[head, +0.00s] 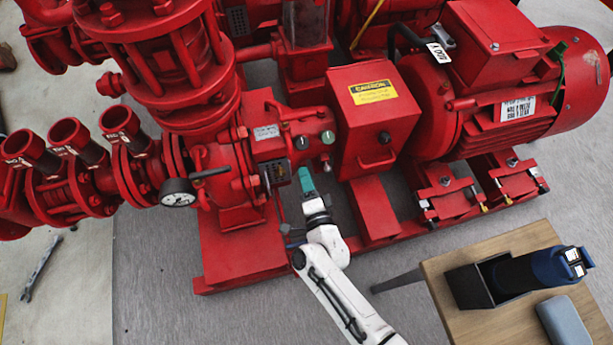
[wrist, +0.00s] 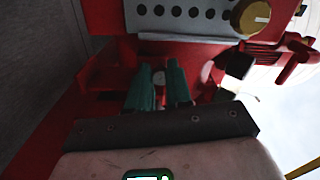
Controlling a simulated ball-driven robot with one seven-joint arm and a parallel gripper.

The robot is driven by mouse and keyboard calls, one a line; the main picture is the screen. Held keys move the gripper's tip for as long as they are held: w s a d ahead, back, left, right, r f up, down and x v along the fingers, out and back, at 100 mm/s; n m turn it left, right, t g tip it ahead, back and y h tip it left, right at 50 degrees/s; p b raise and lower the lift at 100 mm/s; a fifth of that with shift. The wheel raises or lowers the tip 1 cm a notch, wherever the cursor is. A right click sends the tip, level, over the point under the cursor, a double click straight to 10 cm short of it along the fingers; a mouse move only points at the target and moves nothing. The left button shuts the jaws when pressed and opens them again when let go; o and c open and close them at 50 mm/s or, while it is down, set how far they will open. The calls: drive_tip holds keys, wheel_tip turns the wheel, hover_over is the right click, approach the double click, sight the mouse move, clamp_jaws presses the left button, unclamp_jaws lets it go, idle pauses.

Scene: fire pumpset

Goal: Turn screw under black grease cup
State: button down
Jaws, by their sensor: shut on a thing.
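My gripper (head: 305,178) has teal fingers and is at the front of the red pump housing, below the small panel with knobs. In the wrist view the two teal fingers (wrist: 161,80) are close together. They are shut on a small pale round-ended piece, which looks like the screw (wrist: 158,76). Its shaft is hidden between the fingers. A dark cup-like part (wrist: 240,65) shows to the right of the fingers, below a brass-coloured knob; I cannot tell for sure that it is the black grease cup. In the head view my fingers hide the screw.
A red box with a yellow caution label (head: 374,92) stands right of my gripper. A pressure gauge (head: 178,193) is to the left. The red base frame (head: 240,250) runs below. A wooden table (head: 480,325) with a dark holder (head: 475,285) stands at lower right.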

drive_tip(key=shift+f+n, duration=0.1)
drive_tip(key=shift+n, duration=1.2)
drive_tip(key=c, duration=1)
unclamp_jaws()
drive_tip(key=shift+c, duration=0.2)
drive_tip(key=s+d+p, duration=0.2)
drive_tip(key=s+p, duration=0.1)
drive_tip(key=s, duration=0.7)
drive_tip(key=shift+s, duration=0.35)
